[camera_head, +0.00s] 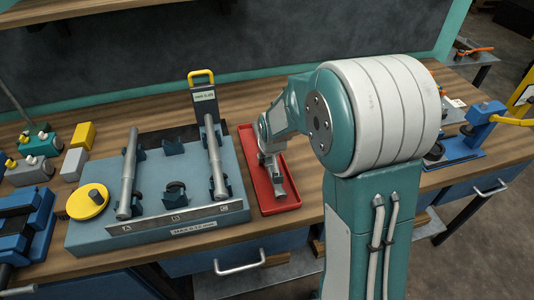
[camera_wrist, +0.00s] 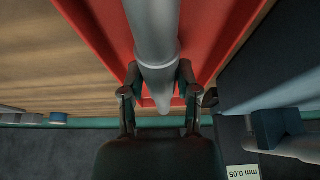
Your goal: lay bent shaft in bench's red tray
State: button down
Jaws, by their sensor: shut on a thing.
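The red tray (camera_head: 290,205) lies on the wooden bench, right of the blue fixture block; its red floor and walls also show in the wrist view (camera_wrist: 100,40). My gripper (camera_head: 272,172) is over the tray, partly hidden by my own arm. In the wrist view my gripper (camera_wrist: 158,76) has a finger on each side of a grey stepped shaft (camera_wrist: 154,30) and is shut on it. The shaft lies lengthwise along the tray, within its walls in that view. I cannot tell whether it touches the tray floor, and no bend is clear.
The blue fixture block (camera_head: 150,235) holds two grey shafts, left (camera_head: 128,175) and right (camera_head: 215,160); its middle supports are empty. A gauge with a yellow handle (camera_head: 202,85) stands behind it. A blue tool (camera_head: 465,135) stands at right.

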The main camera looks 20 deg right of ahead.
jog(key=shift+a, duration=0.3)
jog(key=shift+c, duration=1.3)
grip_release()
jog(key=shift+d, duration=0.1)
jog(key=shift+o, duration=1.3)
jog(key=shift+f, duration=0.15)
jog(key=shift+r, duration=4.05)
